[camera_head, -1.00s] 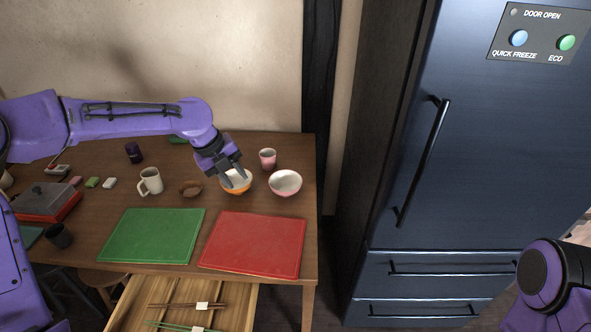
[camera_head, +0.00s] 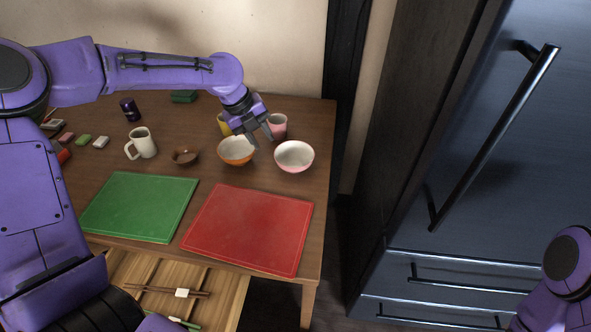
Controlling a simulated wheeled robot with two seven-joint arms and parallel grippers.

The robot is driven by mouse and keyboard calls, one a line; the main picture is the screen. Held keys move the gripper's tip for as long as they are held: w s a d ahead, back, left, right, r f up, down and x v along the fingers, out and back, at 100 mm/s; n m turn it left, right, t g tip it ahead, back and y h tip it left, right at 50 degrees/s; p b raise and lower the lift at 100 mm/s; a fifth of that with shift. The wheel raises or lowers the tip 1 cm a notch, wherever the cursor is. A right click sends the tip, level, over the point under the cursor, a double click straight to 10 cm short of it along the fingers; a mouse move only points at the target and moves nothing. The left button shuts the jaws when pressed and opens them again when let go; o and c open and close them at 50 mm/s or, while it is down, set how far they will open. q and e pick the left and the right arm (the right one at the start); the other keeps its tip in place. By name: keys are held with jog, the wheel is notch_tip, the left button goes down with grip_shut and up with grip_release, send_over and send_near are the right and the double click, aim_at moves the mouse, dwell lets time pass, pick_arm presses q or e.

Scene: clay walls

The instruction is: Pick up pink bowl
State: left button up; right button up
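The pink bowl (camera_head: 294,158), white inside, stands upright on the wooden table near its right edge. My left gripper (camera_head: 262,141) is open and empty, above the table between the pink bowl and the orange bowl (camera_head: 236,151). Its fingers point down and partly cover the orange bowl's rim; contact cannot be told. My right arm shows at the lower right, but its gripper is out of view.
A pink cup (camera_head: 278,126) stands behind the pink bowl. Green (camera_head: 140,207) and red (camera_head: 248,230) boards lie in front. An open drawer (camera_head: 222,297) juts out below. A fridge (camera_head: 470,150) stands right.

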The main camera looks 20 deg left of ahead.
aim_at(277, 159)
pick_arm(q)
jog(key=x, duration=1.1)
jog(key=shift+w+d+f, duration=0.15)
jog(key=shift+w+f, duration=0.05)
jog(key=shift+f, duration=0.05)
jog(key=shift+r, duration=0.1)
grip_shut()
